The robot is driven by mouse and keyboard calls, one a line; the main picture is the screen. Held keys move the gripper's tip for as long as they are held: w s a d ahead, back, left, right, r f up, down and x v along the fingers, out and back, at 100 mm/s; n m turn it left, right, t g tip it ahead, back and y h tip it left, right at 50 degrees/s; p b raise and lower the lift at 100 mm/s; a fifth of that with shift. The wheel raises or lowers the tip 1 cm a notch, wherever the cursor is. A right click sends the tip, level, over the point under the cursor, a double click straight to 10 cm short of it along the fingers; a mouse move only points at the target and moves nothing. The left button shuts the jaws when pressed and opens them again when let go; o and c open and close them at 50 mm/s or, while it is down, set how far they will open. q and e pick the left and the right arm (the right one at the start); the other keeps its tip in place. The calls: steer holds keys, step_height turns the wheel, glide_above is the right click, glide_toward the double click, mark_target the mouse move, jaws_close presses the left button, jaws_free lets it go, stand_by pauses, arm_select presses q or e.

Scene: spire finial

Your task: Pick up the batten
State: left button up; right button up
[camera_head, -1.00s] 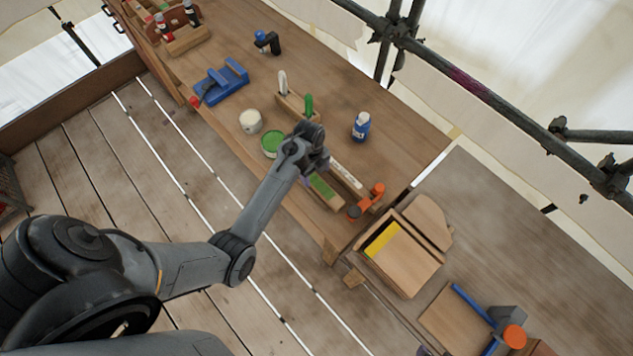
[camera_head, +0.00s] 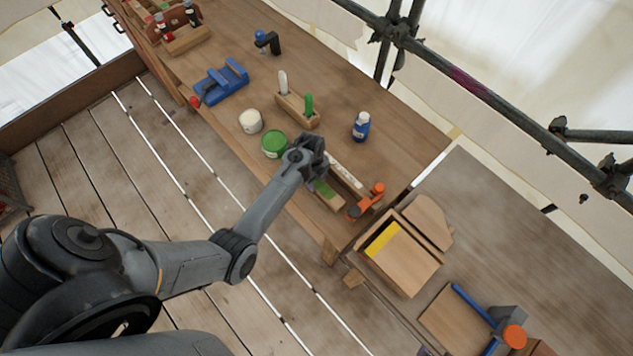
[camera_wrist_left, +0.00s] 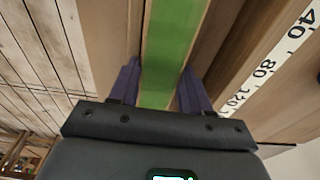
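The batten (camera_head: 330,196) is a wooden strip with a green top face, lying near the front edge of the workbench. It also shows in the left wrist view (camera_wrist_left: 172,42), running away from the camera between my fingers. My left gripper (camera_wrist_left: 159,85) is open, with one purple finger on each side of the batten; whether either touches it is hard to tell. In the head view my left gripper (camera_head: 311,182) is over the batten's far-left end and hides that end. My right gripper is in neither view.
A strip with a white scale (camera_head: 346,178) lies beside the batten. An orange clamp (camera_head: 367,203) stands near its right end. Close by are a green can (camera_head: 274,145), a wooden holder (camera_head: 297,111) and a blue bottle (camera_head: 361,127). Boards (camera_head: 403,259) lie to the right.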

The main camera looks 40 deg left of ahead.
arm_select(q)
steer(key=c, duration=0.5)
steer(key=shift+r, duration=0.1)
